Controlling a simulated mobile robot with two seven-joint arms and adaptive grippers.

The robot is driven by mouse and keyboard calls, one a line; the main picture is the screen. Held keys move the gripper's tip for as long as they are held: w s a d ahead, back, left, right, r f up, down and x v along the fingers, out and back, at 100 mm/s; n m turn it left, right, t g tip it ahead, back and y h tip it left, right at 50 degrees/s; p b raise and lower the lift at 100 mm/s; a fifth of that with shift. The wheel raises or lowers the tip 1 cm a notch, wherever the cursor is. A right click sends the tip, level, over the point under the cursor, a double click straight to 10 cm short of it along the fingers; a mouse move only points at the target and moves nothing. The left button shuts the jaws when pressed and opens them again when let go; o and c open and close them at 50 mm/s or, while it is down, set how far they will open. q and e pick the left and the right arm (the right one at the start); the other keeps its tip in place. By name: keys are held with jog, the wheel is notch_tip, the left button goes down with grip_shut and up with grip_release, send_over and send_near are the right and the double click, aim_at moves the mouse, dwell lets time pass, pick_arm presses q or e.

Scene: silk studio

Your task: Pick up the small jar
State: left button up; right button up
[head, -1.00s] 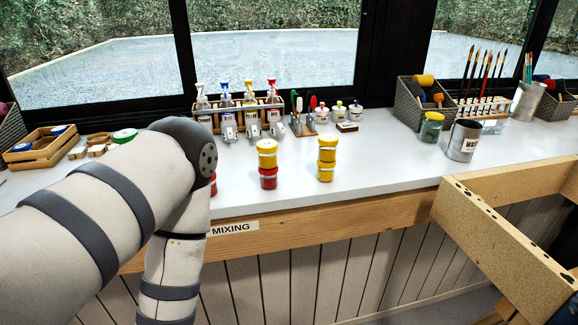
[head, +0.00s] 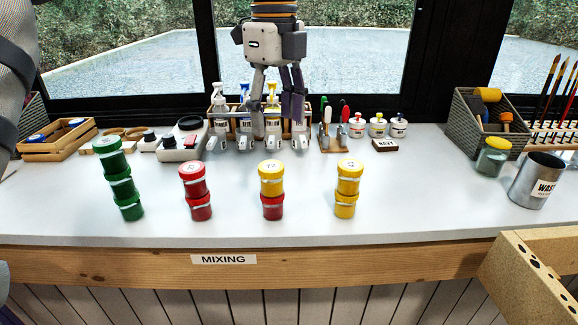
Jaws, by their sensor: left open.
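Small jars stand in stacks on the white counter. At the left is a stack of green jars (head: 120,180), beside it a stack of two red jars (head: 196,190). Right of that, a yellow jar (head: 271,180) sits on a red jar (head: 272,207). Further right is a stack of two yellow jars (head: 347,190). Which one is the task's small jar cannot be told. My left gripper (head: 279,138) hangs from the top with fingers pointing down, open and empty. In the picture it is above and behind the yellow-on-red stack, overlapping the pump bottles. My right gripper is out of view.
Pump bottles in a wooden rack (head: 231,125) stand at the back. Small white jars (head: 377,127), a wicker box (head: 468,128), a green jar with yellow lid (head: 493,157) and a metal can (head: 537,181) stand right. The counter between the stacks is clear.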

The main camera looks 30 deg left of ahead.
aim_at(271, 166)
pick_arm(q)
jog(key=f, duration=0.3)
jog(key=s+f, duration=0.1)
jog(key=f, duration=0.3)
jog(key=s+f, duration=0.1)
jog(key=f, duration=0.2)
jog(key=shift+a+f+p, duration=0.1)
jog(key=shift+f+p, duration=0.1)
jog(key=shift+p, duration=0.1)
jog(key=shift+f, duration=0.3)
jog(key=c, duration=1.3)
